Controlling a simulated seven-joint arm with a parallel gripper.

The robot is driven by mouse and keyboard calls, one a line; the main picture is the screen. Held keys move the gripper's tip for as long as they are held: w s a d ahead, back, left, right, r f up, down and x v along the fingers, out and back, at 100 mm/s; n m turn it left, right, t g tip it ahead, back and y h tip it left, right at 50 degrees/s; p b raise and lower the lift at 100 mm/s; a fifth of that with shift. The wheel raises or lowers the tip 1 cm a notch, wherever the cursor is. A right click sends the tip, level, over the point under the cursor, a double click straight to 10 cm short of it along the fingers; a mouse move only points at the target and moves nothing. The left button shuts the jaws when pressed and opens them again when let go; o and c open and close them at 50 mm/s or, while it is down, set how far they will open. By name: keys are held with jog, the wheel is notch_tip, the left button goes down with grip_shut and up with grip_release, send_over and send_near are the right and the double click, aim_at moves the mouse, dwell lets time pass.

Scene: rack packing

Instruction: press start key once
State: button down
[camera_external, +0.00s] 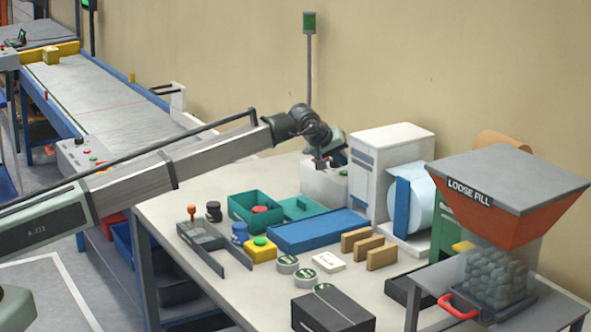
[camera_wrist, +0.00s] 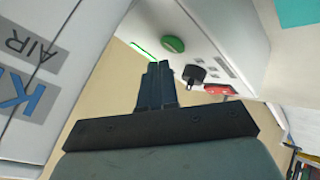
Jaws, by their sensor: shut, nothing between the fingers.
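In the wrist view, a round green button (camera_wrist: 173,44) sits on a white panel (camera_wrist: 215,30). No label reading "start" can be made out. My gripper (camera_wrist: 157,66) is shut and empty. Its fingertips point at the panel and end just below and left of the green button in the picture, with a gap showing between. Another green button (camera_external: 260,241) tops a yellow box on the table.
A black knob (camera_wrist: 193,74) and a red switch (camera_wrist: 219,89) are close to the green button. A grey-white body lettered "AIR" (camera_wrist: 40,60) is at left. A tall white unit (camera_external: 385,155) stands right of my gripper. A blue tray (camera_external: 318,231) and teal bin (camera_external: 247,205) are in front.

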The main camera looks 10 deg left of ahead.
aim_at(341, 173)
jog(key=shift+f, duration=0.1)
jog(key=shift+f, duration=0.3)
jog(key=shift+f, duration=0.4)
dwell(1.0)
jog(key=shift+r, duration=3.3)
